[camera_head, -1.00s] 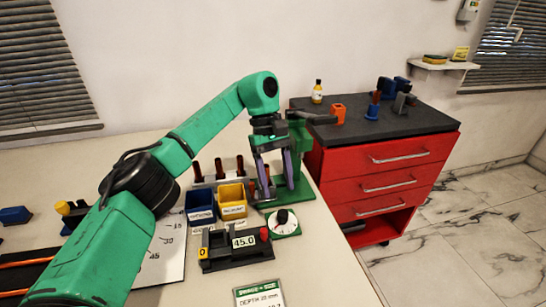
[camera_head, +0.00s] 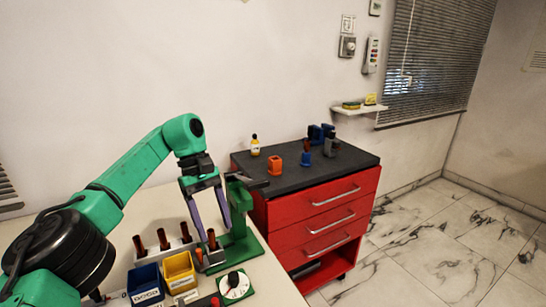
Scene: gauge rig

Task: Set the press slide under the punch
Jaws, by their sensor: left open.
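The green press (camera_head: 241,238) stands at the right edge of the pale table, its upright beside my left gripper. A grey block, which looks like the press slide (camera_head: 214,260), sits low at the left of the press base with a brown cylinder (camera_head: 211,240) upright on it. My left gripper (camera_head: 212,233) points down over the slide, its two long fingers apart, one on each side of the brown cylinder in the picture. I cannot tell whether they touch it. The punch is not clear behind the gripper. My right gripper is not in view.
A pale rack with several brown cylinders (camera_head: 162,240), a blue bin (camera_head: 145,284), a yellow bin (camera_head: 178,270) and a white dial (camera_head: 234,285) crowd around the press. A red drawer cabinet (camera_head: 318,215) with a dark top stands right of the table, holding small parts and a bottle.

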